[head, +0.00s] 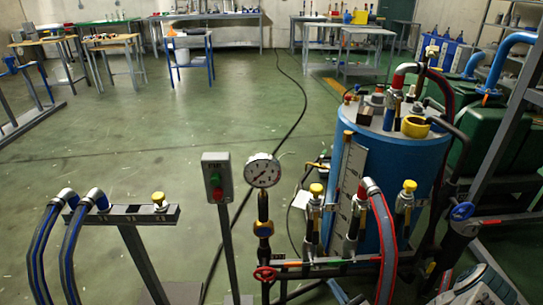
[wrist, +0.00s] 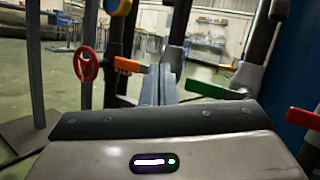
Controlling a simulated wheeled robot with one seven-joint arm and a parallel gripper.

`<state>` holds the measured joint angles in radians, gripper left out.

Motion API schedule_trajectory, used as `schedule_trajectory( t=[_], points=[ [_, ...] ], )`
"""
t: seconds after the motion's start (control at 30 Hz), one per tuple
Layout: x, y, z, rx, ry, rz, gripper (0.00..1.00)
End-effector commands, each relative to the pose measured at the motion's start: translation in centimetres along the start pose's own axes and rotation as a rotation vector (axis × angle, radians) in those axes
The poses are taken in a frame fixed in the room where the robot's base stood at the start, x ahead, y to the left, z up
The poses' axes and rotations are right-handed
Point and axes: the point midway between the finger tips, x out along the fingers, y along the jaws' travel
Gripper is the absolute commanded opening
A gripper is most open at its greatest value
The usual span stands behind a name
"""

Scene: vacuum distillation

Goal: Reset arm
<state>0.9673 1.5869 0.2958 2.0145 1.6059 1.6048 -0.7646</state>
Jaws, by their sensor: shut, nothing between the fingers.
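My gripper (wrist: 168,72) shows in the wrist view, with its grey body and lit indicator across the bottom. Its fingers are together and hold nothing. They point in among the pipes and valve handles of the distillation rig. A red valve wheel (wrist: 86,64) and an orange handle (wrist: 128,65) are to their left. A green handle (wrist: 205,90) is to their right. I cannot tell whether the fingers touch any of these. In the head view, a pale part that looks like my arm (head: 480,290) shows at the bottom right; the fingers cannot be made out there.
A blue tank (head: 410,160) stands at the right with hoses and valves around it. A pressure gauge (head: 263,170) and a switch box (head: 217,178) stand in front. A red handle (wrist: 303,115) is close at the right. Open green floor (head: 150,130) lies at the left.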

Motion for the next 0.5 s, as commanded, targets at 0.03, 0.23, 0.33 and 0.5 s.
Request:
schedule_trajectory(
  t=[0.03,0.23,0.33,0.5],
  points=[
    [1.2,-0.2,2.4,-0.017,-0.02,0.086,0.0],
    [4.2,0.6,9.1,-0.062,-0.078,0.4,0.0],
    [5.2,1.3,12.3,-0.091,-0.097,0.557,0.0],
    [6.3,2.3,17.6,-0.154,-0.107,0.815,0.0]
  ],
)
